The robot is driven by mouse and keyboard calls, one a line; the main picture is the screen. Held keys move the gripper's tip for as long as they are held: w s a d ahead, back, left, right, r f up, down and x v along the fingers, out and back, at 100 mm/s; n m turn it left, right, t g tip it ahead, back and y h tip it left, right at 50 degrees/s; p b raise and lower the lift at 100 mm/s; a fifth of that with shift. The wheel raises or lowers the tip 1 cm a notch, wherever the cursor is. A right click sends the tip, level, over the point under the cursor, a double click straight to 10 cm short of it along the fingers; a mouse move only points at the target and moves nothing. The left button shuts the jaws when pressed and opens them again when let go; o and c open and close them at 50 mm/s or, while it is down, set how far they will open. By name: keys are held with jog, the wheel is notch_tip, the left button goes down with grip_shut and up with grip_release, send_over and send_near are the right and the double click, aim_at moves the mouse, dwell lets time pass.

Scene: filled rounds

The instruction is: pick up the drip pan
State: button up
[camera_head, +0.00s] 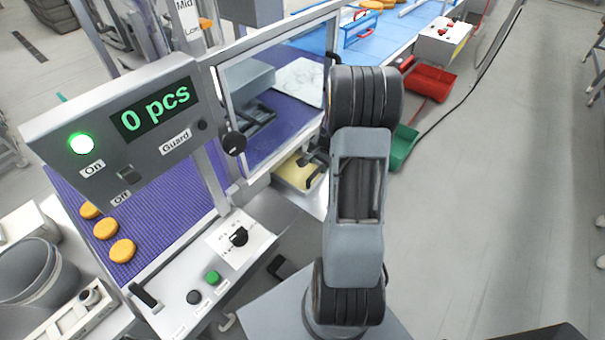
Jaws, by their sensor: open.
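A shallow yellow pan (294,173), which looks like the drip pan, sits low beneath the machine's belt, at the foot of the guarded section. Its right side is partly covered by my gripper. My gripper (312,172) is dark, open, and reaches down at the pan's right edge, partly hidden behind my own arm. I cannot tell whether the fingers touch the pan.
A purple belt (185,195) carries orange rounds (106,229). A control box (120,130) reads "0 pcs" with a green lamp lit. A green bin (404,148) and a red bin (430,82) stand right of the machine. The floor at right is clear.

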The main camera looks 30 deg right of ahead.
aim_at(317, 171)
jog(key=shift+w+a+f+p, duration=0.1)
jog(key=shift+w+f+p, duration=0.15)
jog(key=shift+f, duration=0.85)
jog(key=shift+w+d+f+p, duration=0.1)
jog(key=shift+w+f+p, duration=0.15)
jog(key=shift+f, duration=0.8)
jog(key=shift+w+a+f+p, duration=0.15)
jog(key=shift+w+f, duration=0.1)
jog(key=shift+f, duration=0.85)
grip_shut()
